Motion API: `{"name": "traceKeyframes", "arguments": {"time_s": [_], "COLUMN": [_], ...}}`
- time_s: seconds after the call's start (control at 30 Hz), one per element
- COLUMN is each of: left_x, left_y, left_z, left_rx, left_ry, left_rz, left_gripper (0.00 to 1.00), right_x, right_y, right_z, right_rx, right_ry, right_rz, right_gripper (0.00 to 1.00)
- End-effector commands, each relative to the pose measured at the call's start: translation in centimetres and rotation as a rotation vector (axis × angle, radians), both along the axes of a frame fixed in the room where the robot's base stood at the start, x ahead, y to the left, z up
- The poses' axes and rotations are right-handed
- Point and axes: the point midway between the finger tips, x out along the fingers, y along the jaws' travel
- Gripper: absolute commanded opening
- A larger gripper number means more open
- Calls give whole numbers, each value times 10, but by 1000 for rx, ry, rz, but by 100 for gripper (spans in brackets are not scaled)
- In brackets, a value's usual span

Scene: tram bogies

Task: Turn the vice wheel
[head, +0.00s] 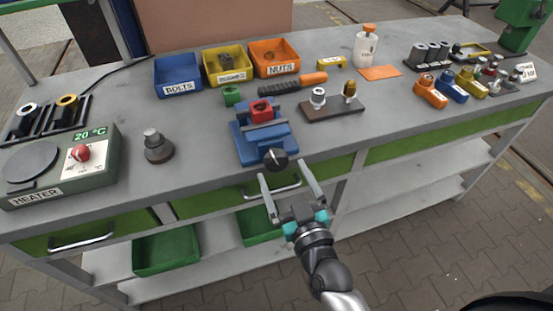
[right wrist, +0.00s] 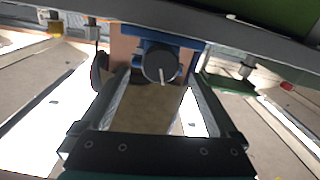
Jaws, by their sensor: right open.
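The blue vice (head: 262,138) sits at the front edge of the bench, with a red block (head: 262,112) at its jaws. Its black wheel (head: 276,158) faces the front of the bench. In the right wrist view the wheel (right wrist: 160,65) is a dark disc with a light line, beyond the fingertips and about midway between them. My right gripper (head: 287,182) is open and empty, just in front of and below the wheel, fingers pointing at it. No contact with the wheel shows. My left gripper is not in view.
Behind the vice stand blue (head: 178,76), yellow (head: 227,65) and orange (head: 275,58) bins. A heater (head: 62,170) is at the left. A drawer handle (head: 272,188) lies close behind my right fingers. The space in front of the bench is clear.

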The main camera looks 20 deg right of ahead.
Motion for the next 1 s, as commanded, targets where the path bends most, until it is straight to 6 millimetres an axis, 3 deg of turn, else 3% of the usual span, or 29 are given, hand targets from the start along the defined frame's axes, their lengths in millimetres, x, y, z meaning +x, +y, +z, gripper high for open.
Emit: {"name": "traceKeyframes", "arguments": {"time_s": [0.3,0.77,1.0], "left_x": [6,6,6], "left_y": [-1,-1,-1], "left_z": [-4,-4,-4], "left_rx": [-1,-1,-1], "left_ry": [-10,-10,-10], "left_rz": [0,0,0], "left_gripper": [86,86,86], "right_x": [41,50,50], "right_y": [1,2,2], "right_z": [0,0,0], "right_rx": [1,0,0], "right_ry": [-2,0,0], "right_rz": [-2,0,0], "right_gripper": [96,96,69]}}
